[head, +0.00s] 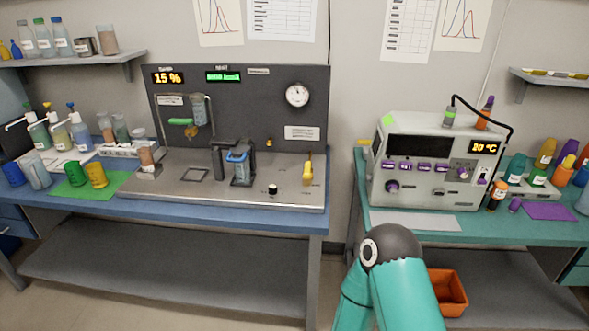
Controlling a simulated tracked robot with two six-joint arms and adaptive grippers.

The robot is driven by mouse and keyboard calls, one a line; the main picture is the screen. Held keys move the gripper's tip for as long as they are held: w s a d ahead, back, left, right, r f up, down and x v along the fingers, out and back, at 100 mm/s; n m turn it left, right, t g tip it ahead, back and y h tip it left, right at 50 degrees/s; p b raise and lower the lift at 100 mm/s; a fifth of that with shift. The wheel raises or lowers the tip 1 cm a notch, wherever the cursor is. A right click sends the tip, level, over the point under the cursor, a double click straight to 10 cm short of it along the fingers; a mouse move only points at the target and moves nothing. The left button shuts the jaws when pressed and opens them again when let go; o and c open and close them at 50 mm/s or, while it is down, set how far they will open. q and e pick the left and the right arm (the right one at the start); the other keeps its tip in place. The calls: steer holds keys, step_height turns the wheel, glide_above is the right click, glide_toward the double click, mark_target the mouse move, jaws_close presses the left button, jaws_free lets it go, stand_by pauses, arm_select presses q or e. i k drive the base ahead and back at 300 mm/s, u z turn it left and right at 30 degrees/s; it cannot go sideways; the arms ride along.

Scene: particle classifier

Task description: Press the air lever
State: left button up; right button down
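The particle classifier (235,110) stands on the blue bench, with a dark back panel, a gauge and lit displays. A yellow lever (307,173) stands upright at the right of its metal base; I cannot read a label that names it as the air lever. A small black-topped knob (272,190) sits to its left on the base. One of my teal arms reaches in at the bottom right, below the benches, with only its links and a grey joint showing. Neither gripper is in view, and nothing of mine touches the lever.
A black stand with a blue-rimmed container (238,168) sits mid-base. Cups, bottles and a green mat (75,188) lie to the left. A beige instrument (430,165) and bottles fill the right bench (450,237). An orange bin (447,292) is below. A gap separates the benches.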

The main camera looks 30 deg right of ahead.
mark_target(307, 171)
steer(key=u, duration=0.15)
steer(key=i, duration=1.05)
steer(key=z, duration=0.6)
